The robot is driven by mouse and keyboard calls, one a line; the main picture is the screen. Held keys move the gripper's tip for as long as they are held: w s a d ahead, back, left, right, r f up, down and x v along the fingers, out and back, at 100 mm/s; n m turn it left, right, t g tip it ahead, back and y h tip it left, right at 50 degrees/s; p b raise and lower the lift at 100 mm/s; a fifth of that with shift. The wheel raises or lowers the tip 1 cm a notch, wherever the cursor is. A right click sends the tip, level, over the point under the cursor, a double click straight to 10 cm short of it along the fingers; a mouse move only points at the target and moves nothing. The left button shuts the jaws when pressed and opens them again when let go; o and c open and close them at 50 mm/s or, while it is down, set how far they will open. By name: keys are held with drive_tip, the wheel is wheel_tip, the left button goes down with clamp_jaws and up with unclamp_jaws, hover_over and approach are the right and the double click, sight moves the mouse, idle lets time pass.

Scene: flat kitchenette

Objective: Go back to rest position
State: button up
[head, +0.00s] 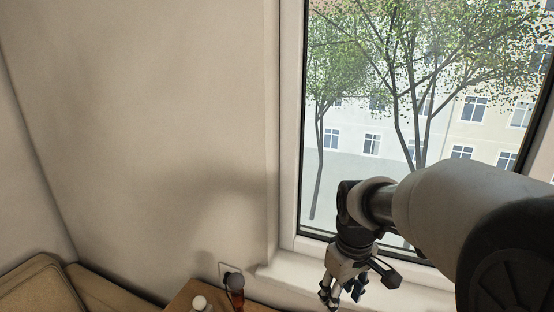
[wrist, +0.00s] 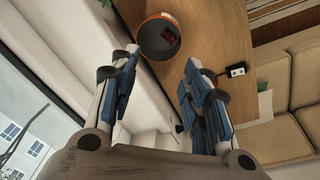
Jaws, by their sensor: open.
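My gripper (head: 343,286) hangs from the end of my arm in the head view, in front of the window sill and pointing down. It also shows in the wrist view (wrist: 161,61), where its two blue-padded fingers stand wide apart. It is open, with nothing between the fingers. Beyond the fingertips, a round container with an orange rim and dark inside (wrist: 158,43) stands on the wooden table (wrist: 218,25). A small dark red thing lies inside it.
The window (head: 375,130) and its sill (head: 300,275) are beside my arm. A sofa (wrist: 295,80) borders the table. A small black-and-white object (wrist: 236,70) lies near the table edge.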

drive_tip(key=s+r+m+t, duration=0.1)
drive_tip(key=s+r+m, duration=0.1)
drive_tip(key=s, duration=0.8)
drive_tip(key=s+r+m+t+b, duration=0.1)
drive_tip(key=s+r+m+t, duration=0.1)
drive_tip(key=s, duration=0.8)
drive_tip(key=shift+s+r+m+b, duration=0.15)
drive_tip(key=shift+r+m+b, duration=0.15)
drive_tip(key=shift+m, duration=0.5)
